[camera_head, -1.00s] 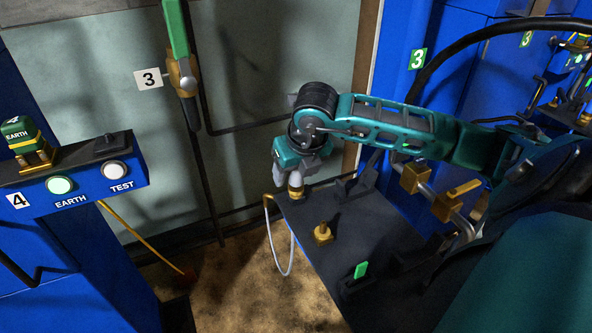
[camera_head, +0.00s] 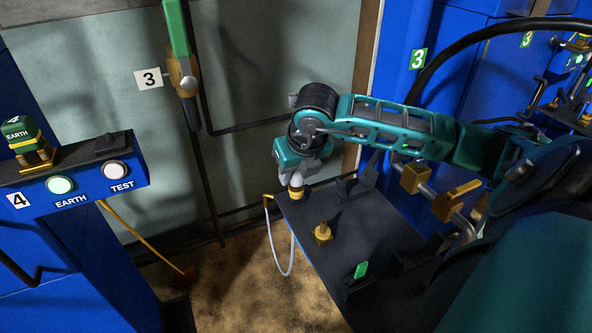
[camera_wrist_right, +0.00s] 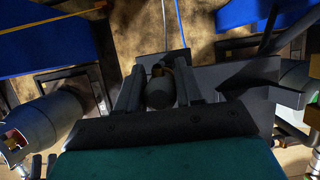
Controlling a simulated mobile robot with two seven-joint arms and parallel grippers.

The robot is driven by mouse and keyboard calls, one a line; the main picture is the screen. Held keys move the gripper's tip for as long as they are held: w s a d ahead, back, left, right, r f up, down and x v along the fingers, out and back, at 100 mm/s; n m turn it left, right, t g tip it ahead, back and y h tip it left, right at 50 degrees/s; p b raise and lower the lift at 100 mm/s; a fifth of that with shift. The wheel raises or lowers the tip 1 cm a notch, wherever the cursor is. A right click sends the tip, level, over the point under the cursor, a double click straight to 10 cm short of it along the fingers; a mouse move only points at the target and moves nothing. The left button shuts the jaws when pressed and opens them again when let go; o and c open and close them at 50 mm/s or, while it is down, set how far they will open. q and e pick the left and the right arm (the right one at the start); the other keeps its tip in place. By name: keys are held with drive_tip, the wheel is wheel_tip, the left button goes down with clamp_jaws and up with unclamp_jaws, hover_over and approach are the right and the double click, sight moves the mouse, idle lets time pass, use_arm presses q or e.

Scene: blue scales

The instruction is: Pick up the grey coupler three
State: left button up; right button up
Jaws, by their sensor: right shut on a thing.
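The grey coupler (camera_head: 296,181) stands upright at the far left corner of the dark bench top, over a gold fitting (camera_head: 296,193). My right gripper (camera_head: 297,177) points down from above and is shut on the coupler. In the right wrist view the dark, rounded coupler (camera_wrist_right: 160,91) sits between the two fingers of my right gripper (camera_wrist_right: 160,75). The gripper and the shadow hide part of the coupler. My left gripper is not in view.
A gold post (camera_head: 322,233) and a green lever (camera_head: 361,270) stand on the dark bench top (camera_head: 375,225). A pale hose (camera_head: 282,270) hangs off its left edge. A blue panel marked 4 (camera_head: 60,205) stands at left.

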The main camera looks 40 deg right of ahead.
drive_tip(key=shift+r, duration=0.1)
wheel_tip(320, 180, up, 20)
drive_tip(key=p, duration=0.4)
